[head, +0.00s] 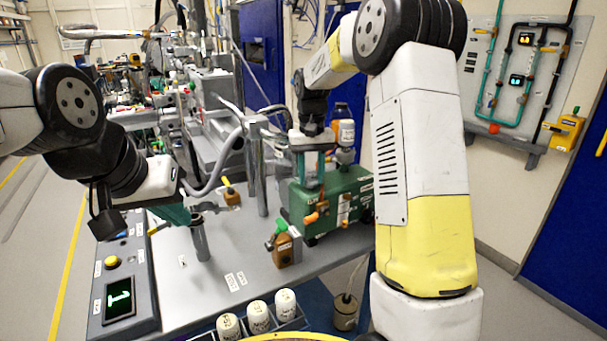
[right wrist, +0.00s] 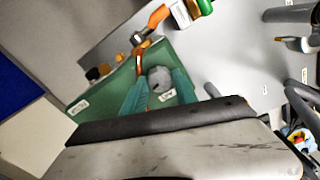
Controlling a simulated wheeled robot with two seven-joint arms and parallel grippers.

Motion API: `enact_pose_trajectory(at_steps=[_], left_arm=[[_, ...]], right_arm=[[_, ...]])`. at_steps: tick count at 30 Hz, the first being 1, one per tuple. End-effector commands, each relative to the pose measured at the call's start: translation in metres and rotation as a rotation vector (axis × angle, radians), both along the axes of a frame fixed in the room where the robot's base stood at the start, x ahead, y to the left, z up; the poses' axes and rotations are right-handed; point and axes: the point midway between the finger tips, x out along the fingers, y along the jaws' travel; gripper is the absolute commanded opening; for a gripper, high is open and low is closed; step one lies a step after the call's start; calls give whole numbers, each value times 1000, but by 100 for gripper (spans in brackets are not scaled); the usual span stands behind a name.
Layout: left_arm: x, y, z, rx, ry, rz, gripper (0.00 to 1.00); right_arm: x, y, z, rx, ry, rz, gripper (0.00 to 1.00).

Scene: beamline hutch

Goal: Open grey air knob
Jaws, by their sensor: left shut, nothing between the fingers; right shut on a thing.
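The grey air knob (right wrist: 159,79) is on the top of a green box in the right wrist view. My right gripper (right wrist: 158,95) has its teal fingers on either side of the knob and is shut on it. In the head view my right gripper (head: 313,180) points down at the green box (head: 297,205); the knob is hidden there by the fingers. My left gripper (head: 172,214) is shut and empty over the left part of the grey table.
An orange handle (head: 311,217) is close to my right gripper. A brown block with a green lever (head: 284,244) stands on the table (head: 215,262). A grey post (head: 200,238) stands below my left gripper. White-capped bottles (head: 258,317) line the front edge.

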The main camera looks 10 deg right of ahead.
Motion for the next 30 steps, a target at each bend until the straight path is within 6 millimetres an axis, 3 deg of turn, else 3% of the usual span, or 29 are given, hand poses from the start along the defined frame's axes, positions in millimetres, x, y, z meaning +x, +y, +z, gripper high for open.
enact_pose_trajectory(at_steps=[30], left_arm=[[0,0,0,0,0,0,0]], right_arm=[[1,-1,1,1,-3,965,0]])
